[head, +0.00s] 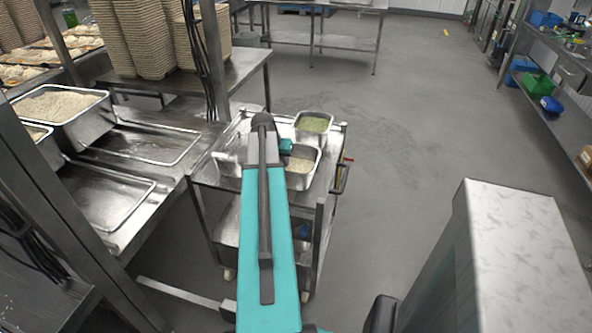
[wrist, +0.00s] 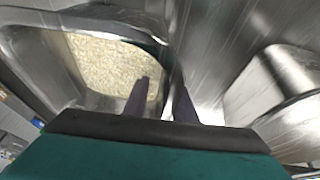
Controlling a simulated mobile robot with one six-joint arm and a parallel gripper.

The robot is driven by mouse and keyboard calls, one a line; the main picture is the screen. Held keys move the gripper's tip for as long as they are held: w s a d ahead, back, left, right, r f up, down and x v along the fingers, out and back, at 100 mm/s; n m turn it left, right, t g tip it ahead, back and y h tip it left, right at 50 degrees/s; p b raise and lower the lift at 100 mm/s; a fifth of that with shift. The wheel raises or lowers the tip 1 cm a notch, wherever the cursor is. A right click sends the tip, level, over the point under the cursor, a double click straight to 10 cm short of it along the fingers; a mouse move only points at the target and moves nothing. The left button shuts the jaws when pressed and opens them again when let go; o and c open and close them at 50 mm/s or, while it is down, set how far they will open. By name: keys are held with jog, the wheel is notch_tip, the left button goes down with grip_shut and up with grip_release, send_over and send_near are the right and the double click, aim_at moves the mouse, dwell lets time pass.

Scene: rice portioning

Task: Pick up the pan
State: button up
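A steel pan (head: 303,177) of pale grain or rice sits on the metal cart. In the wrist view the pan's pale contents (wrist: 112,62) fill the upper left, inside steel walls. My gripper (wrist: 164,84) is at the pan's right-hand wall in that view. Its two dark fingers are spread apart, one over the inside of the pan and the other outside the wall. The fingers do not look closed on the wall. In the head view my arm covers part of the cart, and the fingertips are hidden.
A pan of green food (head: 313,124) stands behind the grain pan on the cart (head: 208,172). A large pan of rice (head: 103,122) and empty trays are on the left counter. A metal post stands left of the cart. The floor right of the cart is clear.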

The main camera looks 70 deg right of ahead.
grip_shut()
jog(key=shift+r, duration=0.1)
dwell(1.3)
